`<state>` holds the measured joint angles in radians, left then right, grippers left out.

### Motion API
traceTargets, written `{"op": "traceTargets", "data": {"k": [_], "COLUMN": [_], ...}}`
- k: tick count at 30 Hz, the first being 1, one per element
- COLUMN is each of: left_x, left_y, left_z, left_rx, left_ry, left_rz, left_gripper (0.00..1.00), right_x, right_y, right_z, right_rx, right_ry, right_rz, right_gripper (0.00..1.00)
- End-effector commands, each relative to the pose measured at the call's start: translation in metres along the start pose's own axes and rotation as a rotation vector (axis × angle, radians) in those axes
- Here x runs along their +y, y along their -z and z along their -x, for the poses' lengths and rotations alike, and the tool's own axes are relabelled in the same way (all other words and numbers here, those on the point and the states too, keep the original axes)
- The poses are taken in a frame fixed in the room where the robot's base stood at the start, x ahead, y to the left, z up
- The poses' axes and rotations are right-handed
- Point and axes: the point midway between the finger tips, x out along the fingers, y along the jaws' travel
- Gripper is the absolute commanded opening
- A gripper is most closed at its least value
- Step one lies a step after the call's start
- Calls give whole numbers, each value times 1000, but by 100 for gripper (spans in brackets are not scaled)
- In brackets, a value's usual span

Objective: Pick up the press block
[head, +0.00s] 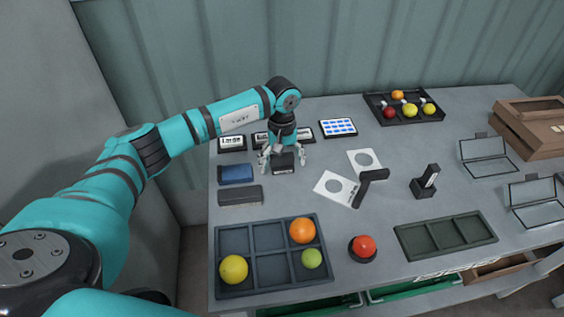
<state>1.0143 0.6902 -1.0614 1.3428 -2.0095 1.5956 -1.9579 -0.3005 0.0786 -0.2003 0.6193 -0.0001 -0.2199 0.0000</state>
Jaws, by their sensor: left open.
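A small dark block with a pale label on its front, which looks like the press block (284,167), stands on the grey table toward the back left in the head view. My left gripper (283,157) reaches down over it from above. Its fingers are open, one on each side of the block. I cannot tell whether they touch it. The gripper hides the block's top. My right gripper is not in view.
A blue pad (236,174) and a long dark grey block (240,195) lie left of the gripper. Small display panels (232,143) stand behind it. A compartment tray (267,221) with fruit is in front. White cards (335,188) lie to the right.

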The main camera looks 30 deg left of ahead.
Motion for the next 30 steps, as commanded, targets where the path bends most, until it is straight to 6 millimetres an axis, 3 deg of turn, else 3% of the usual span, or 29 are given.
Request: {"op": "traceTargets", "data": {"k": [2, 15, 26, 30], "left_x": [0, 0, 0, 0], "left_y": [0, 0, 0, 1], "left_z": [0, 0, 2, 18], "left_rx": [0, 0, 0, 2], "left_ry": [0, 0, -1, -3], "left_rz": [0, 0, 0, 1], "left_gripper": [83, 28, 28, 28], "right_x": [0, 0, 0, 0], "right_y": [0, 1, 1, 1], "right_z": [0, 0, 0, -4], "right_rx": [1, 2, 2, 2], "right_ry": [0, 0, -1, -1], "right_rz": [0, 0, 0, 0], "right_gripper": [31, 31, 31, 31]}}
